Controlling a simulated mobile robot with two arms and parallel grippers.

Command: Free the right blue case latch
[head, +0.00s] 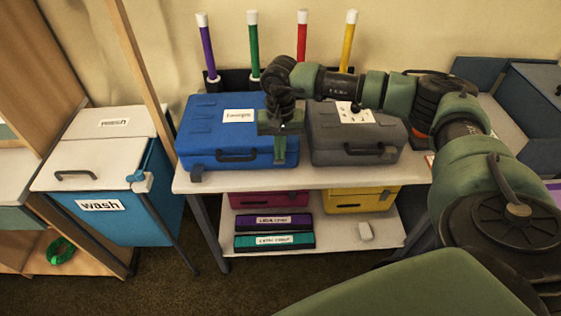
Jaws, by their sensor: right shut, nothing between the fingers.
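The blue case (210,128) lies shut on the white table's top shelf (330,177), with a white label on its lid and a dark handle (237,155) on its front. A small grey latch (195,174) shows at the case's lower left front corner. My right gripper (280,158) points down at the right end of the case's front and is shut with nothing held. It covers the right latch, so I cannot tell that latch's state or whether the fingers touch it. My left gripper is out of view.
A grey case (345,140) stands just right of my right gripper. Coloured tubes, including a purple one (207,48), stand behind. The lower shelf holds a yellow case (360,200) and flat boxes. A blue wash bin (125,215) stands left.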

